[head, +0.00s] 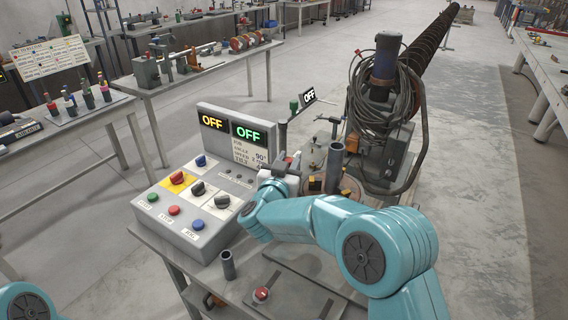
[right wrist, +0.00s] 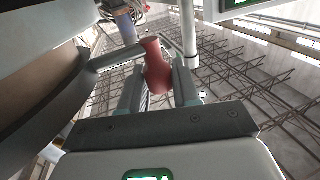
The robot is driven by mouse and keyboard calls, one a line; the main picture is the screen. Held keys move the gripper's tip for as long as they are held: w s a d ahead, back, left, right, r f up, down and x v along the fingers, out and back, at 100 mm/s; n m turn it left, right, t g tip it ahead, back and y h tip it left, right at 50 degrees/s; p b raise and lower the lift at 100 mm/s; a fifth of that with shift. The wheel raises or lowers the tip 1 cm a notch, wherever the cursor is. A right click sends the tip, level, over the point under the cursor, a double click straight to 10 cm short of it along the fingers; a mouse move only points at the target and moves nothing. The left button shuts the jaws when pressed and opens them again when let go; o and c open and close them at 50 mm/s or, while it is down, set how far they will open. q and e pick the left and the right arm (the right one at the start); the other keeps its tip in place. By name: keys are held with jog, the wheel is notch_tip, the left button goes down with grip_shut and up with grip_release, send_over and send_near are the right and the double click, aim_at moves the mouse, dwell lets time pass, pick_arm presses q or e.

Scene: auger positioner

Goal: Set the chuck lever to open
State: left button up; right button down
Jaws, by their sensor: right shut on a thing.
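A lever with a red rounded grip (right wrist: 157,68) and a grey bent rod (right wrist: 118,58) shows in the right wrist view; I take it for the chuck lever. My right gripper (right wrist: 159,84) has its two fingers on either side of the red grip and is shut on it. In the head view my right gripper (head: 289,165) is just right of the control box, beside the chuck table (head: 345,186), and my teal arm covers part of that area. The lever's position marks cannot be read. My left gripper is out of view; only part of my left arm shows at the lower left.
The control box (head: 190,240) carries several knobs and buttons, with two displays reading OFF (head: 212,122) behind them. A dark tube (head: 227,264) stands upright near the front. A long auger (head: 432,45) and coiled cables (head: 375,95) are at the back right.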

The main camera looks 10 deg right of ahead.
jog(key=shift+w+d+r+m+g+h+p, duration=0.2)
jog(key=shift+w+d+m+g+h+p, duration=0.2)
jog(key=shift+d+m+g+h, duration=0.4)
jog(key=shift+w+a, duration=0.1)
jog(key=shift+a, duration=0.05)
jog(key=c, duration=0.9)
grip_release()
jog(key=shift+c, duration=0.2)
jog(key=shift+f, duration=0.1)
jog(key=shift+s+a, duration=0.2)
jog(key=shift+s, duration=0.05)
jog(key=b+v, duration=0.3)
jog(key=v, duration=1.2)
jog(key=shift+s+f+b, duration=0.3)
jog(key=shift+s+b, duration=0.05)
